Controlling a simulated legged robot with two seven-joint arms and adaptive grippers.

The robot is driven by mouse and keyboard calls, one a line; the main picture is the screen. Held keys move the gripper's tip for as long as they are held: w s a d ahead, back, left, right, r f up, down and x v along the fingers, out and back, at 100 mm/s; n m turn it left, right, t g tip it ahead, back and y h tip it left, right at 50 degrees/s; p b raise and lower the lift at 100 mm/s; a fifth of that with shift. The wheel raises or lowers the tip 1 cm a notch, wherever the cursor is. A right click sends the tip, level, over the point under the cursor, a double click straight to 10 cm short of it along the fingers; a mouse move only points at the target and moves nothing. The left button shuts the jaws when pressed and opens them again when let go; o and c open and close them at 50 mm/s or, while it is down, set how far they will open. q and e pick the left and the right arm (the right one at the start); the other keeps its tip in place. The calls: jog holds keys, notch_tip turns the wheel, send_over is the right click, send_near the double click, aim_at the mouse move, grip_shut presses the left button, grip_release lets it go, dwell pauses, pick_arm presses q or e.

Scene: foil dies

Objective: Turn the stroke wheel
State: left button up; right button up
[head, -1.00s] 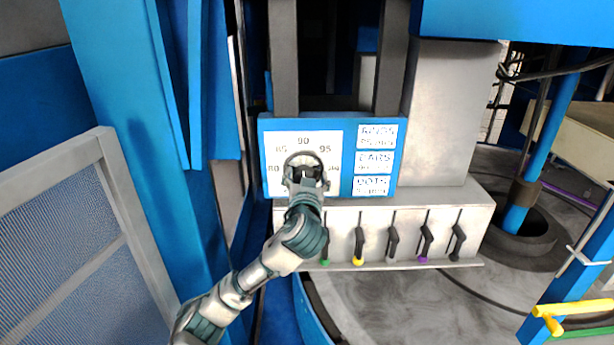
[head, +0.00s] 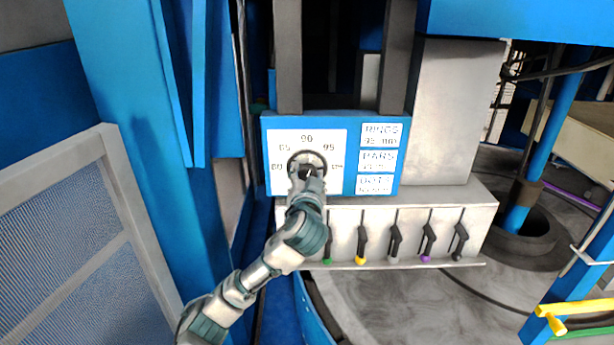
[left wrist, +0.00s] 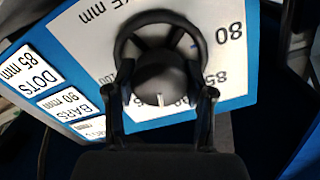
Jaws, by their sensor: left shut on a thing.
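The stroke wheel (head: 294,161), a black ring with a dark hub, sits on a white dial (head: 278,180) numbered around it. It also shows in the left wrist view (left wrist: 150,16), where the dial is upside down. My left gripper (head: 307,173) is at the wheel, shut on its hub; in the wrist view its fingers (left wrist: 160,96) lie on either side of the round hub. A small pale mark shows on the hub, and a blue mark shows by the ring near 80. The wheel's exact setting is unclear. My right gripper is not in view.
Label plates (head: 377,160) for rings, bars and dots are right of the dial; the wrist view reads dots 85 mm, bars 90 mm. Several levers (head: 395,241) with coloured tips stand below. A blue column (head: 140,150) and grey mesh panel (head: 70,250) are at left.

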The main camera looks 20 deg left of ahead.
pick_arm(q)
jog(key=m, duration=0.5)
dwell(0.6)
jog(key=o, duration=1.2)
jog(key=shift+w+d, duration=0.1)
jog(key=shift+d, duration=0.05)
jog(key=shift+c, duration=0.2)
jog(key=shift+s, duration=0.25)
jog(key=v, duration=1.1)
jog(key=shift+s+d, duration=0.2)
jog(key=shift+f, duration=0.15)
